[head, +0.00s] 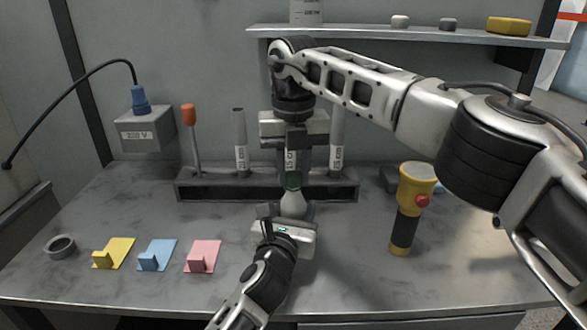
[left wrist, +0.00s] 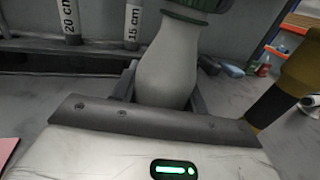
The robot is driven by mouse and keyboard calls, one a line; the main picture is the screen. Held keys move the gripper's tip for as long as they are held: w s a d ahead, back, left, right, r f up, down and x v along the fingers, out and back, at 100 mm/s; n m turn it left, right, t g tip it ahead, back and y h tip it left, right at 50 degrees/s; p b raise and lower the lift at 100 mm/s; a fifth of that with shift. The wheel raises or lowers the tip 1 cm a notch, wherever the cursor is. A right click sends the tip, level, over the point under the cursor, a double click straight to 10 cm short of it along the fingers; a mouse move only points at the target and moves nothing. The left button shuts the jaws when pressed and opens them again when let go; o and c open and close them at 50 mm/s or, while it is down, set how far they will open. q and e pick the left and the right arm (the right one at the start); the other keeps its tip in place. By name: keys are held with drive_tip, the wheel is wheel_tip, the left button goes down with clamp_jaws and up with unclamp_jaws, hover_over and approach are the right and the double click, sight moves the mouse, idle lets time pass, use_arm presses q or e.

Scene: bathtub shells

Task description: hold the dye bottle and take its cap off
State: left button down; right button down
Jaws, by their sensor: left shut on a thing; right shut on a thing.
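The dye bottle (head: 293,205) is pale and stands upright near the middle of the bench, in front of the rack. Its green cap (head: 293,181) is at the top of the bottle. My left gripper (head: 289,221) reaches in from the front and is shut on the bottle's lower body. In the left wrist view the bottle (left wrist: 168,65) sits between dark fingers, and the ribbed green cap (left wrist: 198,4) shows at the top edge. My right gripper (head: 293,172) points straight down from above and is shut on the cap, hiding part of it.
A metal rack (head: 225,189) behind holds labelled tubes and an orange-handled tool (head: 189,118). A yellow flashlight (head: 412,200) stands at right. Yellow (head: 113,252), blue (head: 157,254) and pink (head: 203,256) pieces and a grey ring (head: 60,246) lie at left. The front right bench is clear.

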sight(293, 175)
use_arm(q)
drive_tip(key=shift+f, duration=0.1)
use_arm(e)
drive_tip(key=n, duration=1.5)
drive_tip(key=shift+n, duration=0.3)
drive_tip(key=n, duration=0.7)
drive_tip(key=shift+n, duration=0.3)
drive_tip(key=n, duration=0.7)
drive_tip(key=shift+r, duration=0.1)
drive_tip(key=shift+r, duration=0.15)
drive_tip(key=shift+r, duration=0.95)
drive_tip(key=shift+r, duration=0.1)
drive_tip(key=shift+s+r, duration=0.1)
drive_tip(key=shift+r, duration=1.8)
